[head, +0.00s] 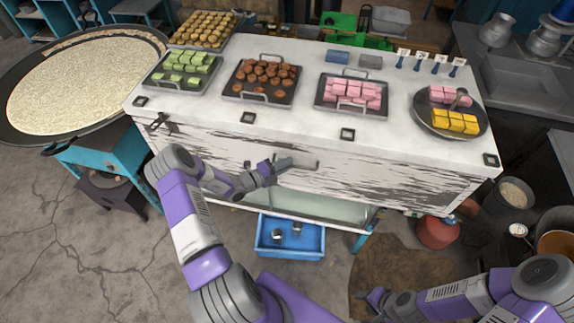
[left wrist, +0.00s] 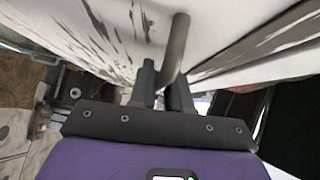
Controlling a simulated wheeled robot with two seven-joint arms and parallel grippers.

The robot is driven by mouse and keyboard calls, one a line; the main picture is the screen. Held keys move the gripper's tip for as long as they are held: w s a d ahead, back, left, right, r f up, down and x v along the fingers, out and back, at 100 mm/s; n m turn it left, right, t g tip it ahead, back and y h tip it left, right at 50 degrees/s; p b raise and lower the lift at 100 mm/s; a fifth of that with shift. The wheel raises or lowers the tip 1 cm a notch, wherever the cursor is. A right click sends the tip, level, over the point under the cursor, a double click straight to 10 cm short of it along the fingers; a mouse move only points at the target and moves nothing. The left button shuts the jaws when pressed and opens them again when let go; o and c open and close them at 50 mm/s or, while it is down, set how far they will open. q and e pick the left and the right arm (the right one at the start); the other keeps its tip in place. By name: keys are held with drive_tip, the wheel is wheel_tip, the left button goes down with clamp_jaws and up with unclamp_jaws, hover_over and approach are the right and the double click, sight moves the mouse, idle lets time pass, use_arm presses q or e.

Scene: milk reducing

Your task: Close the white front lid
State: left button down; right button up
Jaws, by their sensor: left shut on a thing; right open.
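The white front lid (head: 375,180) is a worn white panel with dark scrapes on the front of the counter. It slopes down and outward, with a gap under its lower edge. A grey bar handle (head: 300,164) sits on it. My left gripper (head: 276,168) is at the left end of this handle and shut on it. In the left wrist view the handle (left wrist: 177,48) runs between the two fingers (left wrist: 166,92). My right gripper (head: 372,300) is low at the bottom, away from the lid, open and empty.
Trays of sweets, such as the pink ones (head: 352,94), stand on the white counter top (head: 300,122). A blue crate (head: 290,253) sits below the lid. A wide pan (head: 84,82) stands at left. Buckets and pots crowd the right floor, including a red one (head: 437,233).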

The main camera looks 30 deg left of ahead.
use_arm(q)
drive_tip(key=shift+w+a+r, duration=0.1)
drive_tip(key=shift+w+r, duration=0.1)
drive_tip(key=shift+r, duration=0.15)
drive_tip(key=c, duration=1.4)
unclamp_jaws()
drive_tip(key=shift+o, duration=1)
drive_tip(key=shift+w+f, duration=0.1)
drive_tip(key=shift+f, duration=0.15)
drive_tip(key=v, duration=0.7)
drive_tip(key=shift+s+b, duration=0.35)
drive_tip(key=shift+b, duration=0.05)
drive_tip(key=shift+a, duration=0.1)
